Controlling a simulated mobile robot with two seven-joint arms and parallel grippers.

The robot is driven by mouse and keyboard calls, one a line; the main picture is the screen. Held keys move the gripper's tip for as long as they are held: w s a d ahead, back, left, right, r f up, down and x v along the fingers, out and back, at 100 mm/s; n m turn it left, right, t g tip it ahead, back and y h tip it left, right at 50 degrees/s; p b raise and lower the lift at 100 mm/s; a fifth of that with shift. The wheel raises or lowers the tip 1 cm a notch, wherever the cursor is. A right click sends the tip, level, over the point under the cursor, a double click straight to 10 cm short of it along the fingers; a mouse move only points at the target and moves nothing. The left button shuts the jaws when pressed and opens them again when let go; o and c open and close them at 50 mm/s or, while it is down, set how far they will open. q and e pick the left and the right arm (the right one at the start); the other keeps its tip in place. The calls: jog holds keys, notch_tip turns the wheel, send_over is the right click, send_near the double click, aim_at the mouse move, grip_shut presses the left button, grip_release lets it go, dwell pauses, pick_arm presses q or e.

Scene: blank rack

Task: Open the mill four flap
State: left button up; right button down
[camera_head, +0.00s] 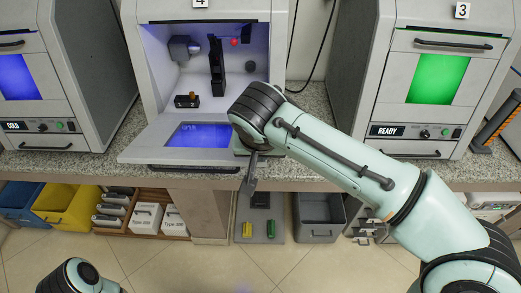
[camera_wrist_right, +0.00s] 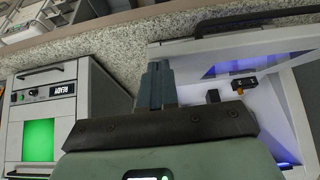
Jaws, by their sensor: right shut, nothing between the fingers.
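The mill marked 4 (camera_head: 268,28) stands in the middle of the bench. Its flap (camera_head: 150,148) is swung down and out, lying nearly flat, with a blue-lit window. A dark handle bar (camera_head: 195,169) runs along its front edge. The flap also shows in the right wrist view (camera_wrist_right: 187,62). My right gripper (camera_head: 250,182) points down at the flap's right front corner, apart from the handle's middle. Its fingers (camera_wrist_right: 157,82) are together and empty. Whether they touch the flap's edge cannot be told. My left gripper is out of view.
Mill 3 (camera_head: 402,75), with a green window and READY display, stands right; another blue-windowed mill (camera_head: 62,70) stands left. The lit chamber holds a small dark block (camera_head: 187,101) and a black upright (camera_head: 217,70). Bins, including a yellow one (camera_head: 62,205), sit below the bench.

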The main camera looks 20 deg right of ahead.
pick_arm(q)
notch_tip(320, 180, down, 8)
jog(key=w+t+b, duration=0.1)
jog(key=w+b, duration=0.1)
jog(key=b, duration=0.6)
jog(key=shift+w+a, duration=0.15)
pick_arm(e)
notch_tip(320, 180, down, 8)
jog(key=s+t, duration=0.1)
jog(key=s, duration=0.1)
jog(key=shift+s+a+r, duration=0.2)
jog(key=shift+a+r, duration=0.05)
jog(key=shift+a, duration=0.2)
jog(key=shift+r, duration=0.1)
